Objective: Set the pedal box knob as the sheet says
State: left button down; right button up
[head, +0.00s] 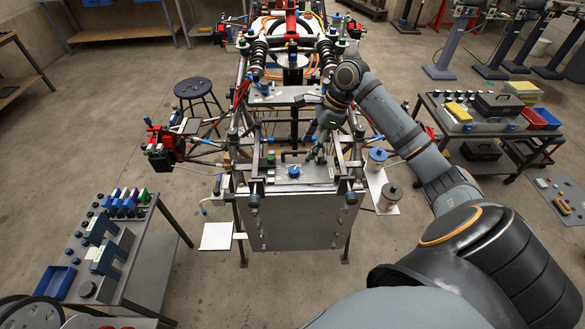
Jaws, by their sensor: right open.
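A blue round knob (294,172) sits on a grey metal box (318,174) at the front of the tube chassis (240,85); I take this for the pedal box. The knob's setting is too small to read. My right gripper (315,154) reaches in from the right and points down over the back right part of the box. It is open, a little behind and to the right of the knob; I cannot tell whether it touches anything. A blank-looking white sheet or plate (216,236) is at the lower left of the chassis; no writing is legible. My left gripper is out of view.
A grey bench (150,235) with bottles and blocks stands at left. A tool cart (480,125) with boxes and trays stands at right. A dark round stool (193,87) is behind left. Chassis tubes surround the box. Two spools (389,197) sit to its right.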

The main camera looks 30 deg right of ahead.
aim_at(294, 169)
jog(key=p+x, duration=0.1)
jog(key=x, duration=0.9)
jog(key=shift+w+a+r+p, duration=0.1)
jog(key=shift+p, duration=0.3)
jog(key=shift+f, duration=0.25)
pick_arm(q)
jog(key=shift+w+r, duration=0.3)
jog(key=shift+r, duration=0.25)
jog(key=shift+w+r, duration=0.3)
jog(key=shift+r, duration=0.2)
pick_arm(e)
jog(key=c, duration=1.2)
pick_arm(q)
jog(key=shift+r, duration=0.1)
pick_arm(e)
jog(key=shift+o, duration=0.2)
jog(key=shift+r, duration=0.1)
